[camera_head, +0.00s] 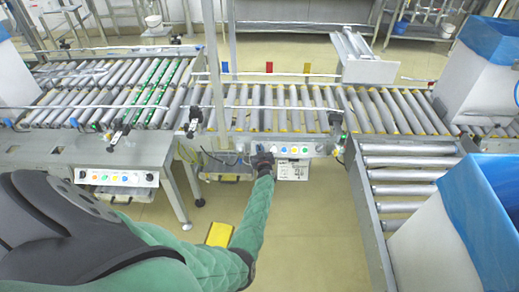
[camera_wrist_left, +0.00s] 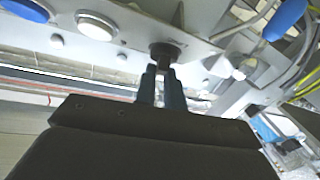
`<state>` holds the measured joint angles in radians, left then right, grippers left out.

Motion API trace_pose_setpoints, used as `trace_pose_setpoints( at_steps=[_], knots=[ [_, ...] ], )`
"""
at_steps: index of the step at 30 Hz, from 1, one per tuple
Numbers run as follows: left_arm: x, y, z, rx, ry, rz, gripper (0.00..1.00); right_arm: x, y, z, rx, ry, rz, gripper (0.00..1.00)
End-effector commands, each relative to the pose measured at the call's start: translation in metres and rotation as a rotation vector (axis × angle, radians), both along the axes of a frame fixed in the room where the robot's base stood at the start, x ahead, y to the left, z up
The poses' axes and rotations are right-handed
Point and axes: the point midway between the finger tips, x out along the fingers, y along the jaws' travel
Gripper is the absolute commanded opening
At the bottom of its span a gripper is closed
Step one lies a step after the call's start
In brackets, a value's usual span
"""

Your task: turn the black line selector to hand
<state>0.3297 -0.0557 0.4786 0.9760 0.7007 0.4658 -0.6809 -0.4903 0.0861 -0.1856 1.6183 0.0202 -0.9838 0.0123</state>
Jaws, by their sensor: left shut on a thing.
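The black line selector (camera_wrist_left: 166,52) is a small dark knob on the light grey control panel, seen in the left wrist view just past my fingertips. My left gripper (camera_wrist_left: 161,72) is shut on it, with both dark fingers close together at the knob. In the head view my left gripper (camera_head: 262,160) reaches the panel (camera_head: 304,151) under the middle conveyor and covers the selector there. Which way the selector points is hidden. My right gripper does not show in either view.
Rollers (camera_head: 270,96) run behind the panel. Another panel (camera_head: 117,177) is at left. White boxes with blue liners (camera_head: 488,215) stand at right. A yellow object (camera_head: 219,234) is on the floor.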

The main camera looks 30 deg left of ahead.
Motion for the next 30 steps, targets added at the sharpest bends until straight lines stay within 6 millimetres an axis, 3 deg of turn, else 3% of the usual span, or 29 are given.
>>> trace_pose_setpoints(
  at_steps=[6,15,30],
  knots=[
    [0.003,-0.003,0.000,-0.112,-0.066,0.143,0.00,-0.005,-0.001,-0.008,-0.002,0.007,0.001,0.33],
    [0.004,-0.004,0.001,-0.231,-0.141,0.305,0.00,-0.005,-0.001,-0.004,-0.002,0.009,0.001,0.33],
    [0.004,-0.003,0.001,-0.308,-0.188,0.410,0.00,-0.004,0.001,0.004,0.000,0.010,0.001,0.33]
  ],
)
